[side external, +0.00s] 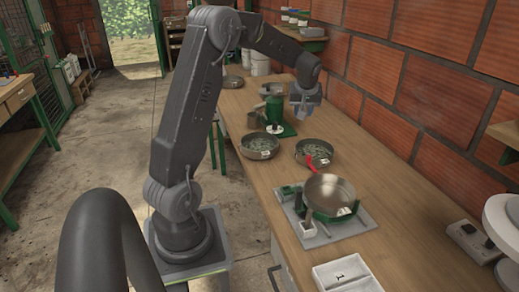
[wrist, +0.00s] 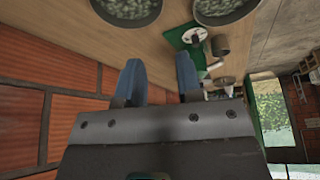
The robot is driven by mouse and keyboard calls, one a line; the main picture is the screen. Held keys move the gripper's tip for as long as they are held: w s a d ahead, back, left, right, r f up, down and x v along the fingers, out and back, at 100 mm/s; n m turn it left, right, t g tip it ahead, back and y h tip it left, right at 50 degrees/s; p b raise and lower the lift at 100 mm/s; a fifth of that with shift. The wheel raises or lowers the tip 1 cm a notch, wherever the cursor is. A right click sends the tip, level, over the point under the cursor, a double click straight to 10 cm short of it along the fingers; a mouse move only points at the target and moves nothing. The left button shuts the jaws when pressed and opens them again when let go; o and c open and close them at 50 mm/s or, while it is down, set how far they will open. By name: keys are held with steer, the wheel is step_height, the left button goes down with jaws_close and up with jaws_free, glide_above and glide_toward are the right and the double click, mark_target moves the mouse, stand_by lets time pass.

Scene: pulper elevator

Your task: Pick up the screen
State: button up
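I cannot tell for sure which thing is the screen. A wide steel pan (side external: 330,190) with a red handle (side external: 313,163) sits in a green ring on a grey plate (side external: 352,226) at the near part of the bench. A green device (side external: 273,108) on a green base stands farther back, with a white disc at its foot; the base (wrist: 178,38) and disc (wrist: 195,36) also show in the wrist view. My gripper (side external: 304,108) is above the bench near the brick wall, right of the device. In the wrist view its two blue fingers (wrist: 158,66) are apart with nothing between them.
Two steel bowls of green contents, one left (side external: 259,146) and one right (side external: 314,152), stand between the device and the pan. A white tray (side external: 345,274) is at the near end. The brick wall (side external: 430,100) runs along the bench's right side.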

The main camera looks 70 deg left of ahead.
mark_target(260, 147)
steer(key=a+f+n, duration=0.1)
steer(key=a+f, duration=0.3)
steer(key=f, duration=0.1)
steer(key=s+a+f+n+g, duration=0.1)
steer(key=a+f, duration=0.4)
steer(key=a+f+n, duration=0.1)
steer(key=a+f, duration=0.4)
steer(key=shift+s+a+f+n, duration=0.15)
steer(key=shift+s+f+n, duration=0.05)
steer(key=shift+s+n, duration=0.1)
steer(key=shift+s+a+x, duration=0.1)
steer(key=shift+s+x, duration=0.05)
steer(key=shift+x, duration=1.4)
steer(key=shift+s+a+x, duration=0.1)
steer(key=shift+a+x, duration=0.05)
steer(key=shift+x, duration=1.45)
steer(key=shift+r, duration=0.15)
jaws_close()
